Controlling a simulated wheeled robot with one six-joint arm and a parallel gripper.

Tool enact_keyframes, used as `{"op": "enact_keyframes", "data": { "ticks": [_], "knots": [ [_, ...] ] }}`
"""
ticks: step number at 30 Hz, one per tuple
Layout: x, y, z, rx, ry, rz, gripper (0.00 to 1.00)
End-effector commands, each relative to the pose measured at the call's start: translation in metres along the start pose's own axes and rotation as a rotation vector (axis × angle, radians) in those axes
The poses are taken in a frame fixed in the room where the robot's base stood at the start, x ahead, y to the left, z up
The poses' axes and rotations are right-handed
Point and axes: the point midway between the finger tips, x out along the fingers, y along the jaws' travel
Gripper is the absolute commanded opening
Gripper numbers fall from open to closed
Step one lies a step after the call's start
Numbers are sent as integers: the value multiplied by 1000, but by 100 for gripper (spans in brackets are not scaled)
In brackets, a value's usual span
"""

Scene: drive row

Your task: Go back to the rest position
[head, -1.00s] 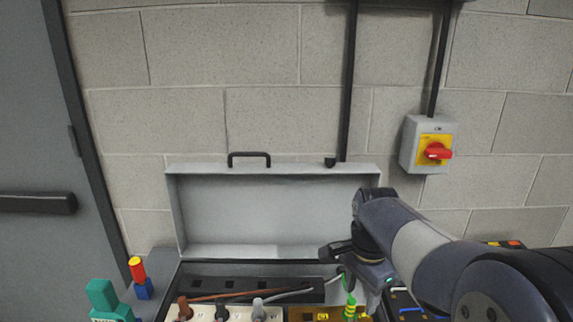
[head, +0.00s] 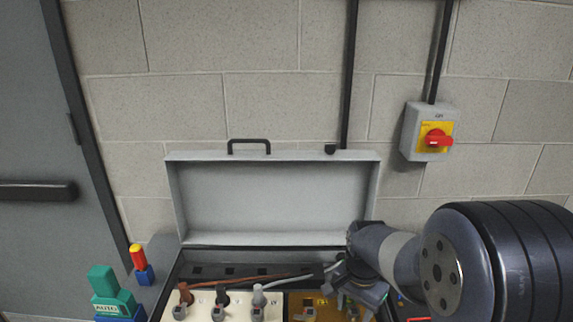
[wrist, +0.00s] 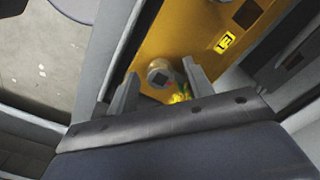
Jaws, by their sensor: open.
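My gripper (wrist: 160,88) is open in the wrist view, its two grey fingers apart over a yellow panel (wrist: 190,35). A round grey socket with a square hole (wrist: 160,72) shows on the panel between and beyond the fingertips. A small yellow-green piece (wrist: 180,93) lies beside the socket, partly hidden by the gripper; I cannot tell whether it touches a finger. In the head view my arm reaches in from the right, and its end is low over the yellow panel (head: 305,299) in the open case. The fingertips are hard to make out there.
The case's raised lid (head: 275,198) stands behind my arm. A cream panel (head: 205,298) holds brown, black and grey plugs, with wires behind. A teal block (head: 108,295) and a red-yellow-blue piece (head: 140,262) are at left. A red switch (head: 437,138) is on the wall.

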Motion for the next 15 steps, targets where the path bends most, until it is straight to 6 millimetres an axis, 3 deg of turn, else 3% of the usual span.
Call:
{"op": "enact_keyframes", "data": {
  "ticks": [15],
  "knots": [
    [0,0,0,-415,0,0,49]
  ]
}}
